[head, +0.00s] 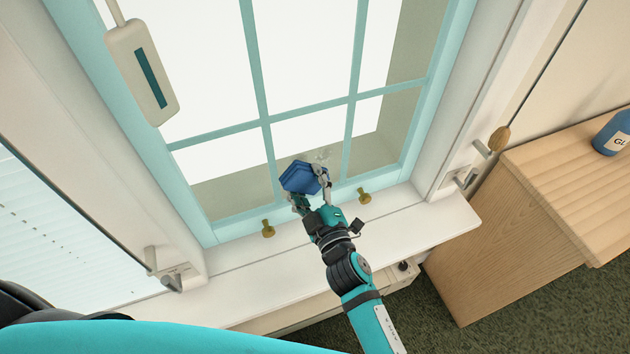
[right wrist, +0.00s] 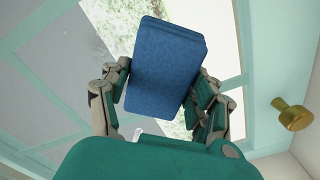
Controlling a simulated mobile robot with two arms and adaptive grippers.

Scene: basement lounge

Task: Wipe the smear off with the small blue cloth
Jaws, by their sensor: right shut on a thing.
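The small blue cloth (head: 298,178) is a folded pad at the lower part of the window pane. My right gripper (head: 310,190) is shut on it. In the right wrist view the cloth (right wrist: 165,65) sits between the two fingers and hides part of the glass. A faint pale grey smear (head: 323,155) shows on the glass just above and right of the cloth in the head view. Whether the cloth touches the glass I cannot tell. My left gripper is not in view.
The window has light-blue bars (head: 262,118) and brass knobs (head: 268,229) (head: 364,196) along its lower frame. A white sill (head: 400,243) runs below. A hanging pull with a dark stripe (head: 142,72) is upper left. A wooden cabinet (head: 520,235) with a blue bottle (head: 612,135) stands right.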

